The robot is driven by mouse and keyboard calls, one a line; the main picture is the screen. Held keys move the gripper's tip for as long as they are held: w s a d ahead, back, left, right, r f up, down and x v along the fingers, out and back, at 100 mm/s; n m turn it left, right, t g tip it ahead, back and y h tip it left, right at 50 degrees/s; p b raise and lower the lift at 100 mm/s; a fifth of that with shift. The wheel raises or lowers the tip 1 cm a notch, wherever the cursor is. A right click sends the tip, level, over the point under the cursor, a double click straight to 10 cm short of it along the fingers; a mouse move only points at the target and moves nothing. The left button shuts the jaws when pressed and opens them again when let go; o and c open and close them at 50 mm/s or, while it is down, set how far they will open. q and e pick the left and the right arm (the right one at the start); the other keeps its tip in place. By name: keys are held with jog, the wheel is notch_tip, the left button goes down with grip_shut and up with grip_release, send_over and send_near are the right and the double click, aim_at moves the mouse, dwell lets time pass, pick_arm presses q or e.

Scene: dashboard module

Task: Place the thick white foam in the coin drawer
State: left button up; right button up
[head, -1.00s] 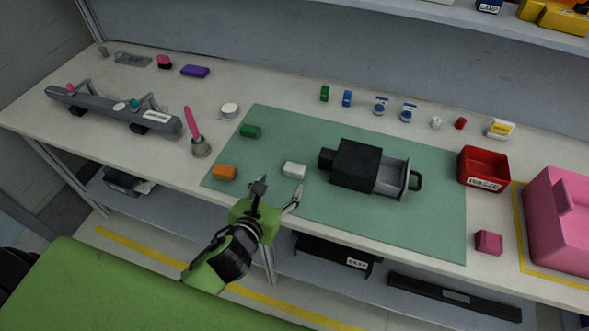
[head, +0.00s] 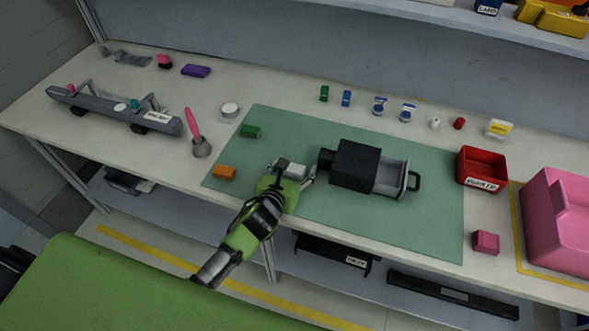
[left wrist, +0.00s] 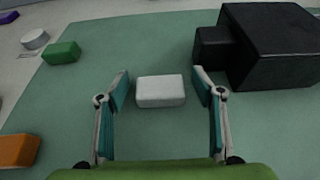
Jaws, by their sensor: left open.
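The white foam block (head: 296,171) lies on the green mat (head: 425,225), partly hidden by my left gripper in the head view. My left gripper (head: 294,174) is open, and in the left wrist view the white foam (left wrist: 161,91) lies between and slightly beyond its fingertips (left wrist: 161,84), with gaps on both sides. The black dashboard module (head: 355,164) stands to the right, with its grey coin drawer (head: 391,177) pulled out on its right side. The black module also shows at the upper right of the left wrist view (left wrist: 270,48). My right gripper is not in view.
A green block (head: 250,131) and an orange block (head: 224,172) lie on the mat's left part. A red waste bin (head: 482,166) and a pink box (head: 562,225) stand to the right. The mat in front of the module is clear.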

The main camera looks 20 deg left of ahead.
pick_arm(q)
jog(key=c, duration=0.8)
jog(key=shift+c, duration=0.5)
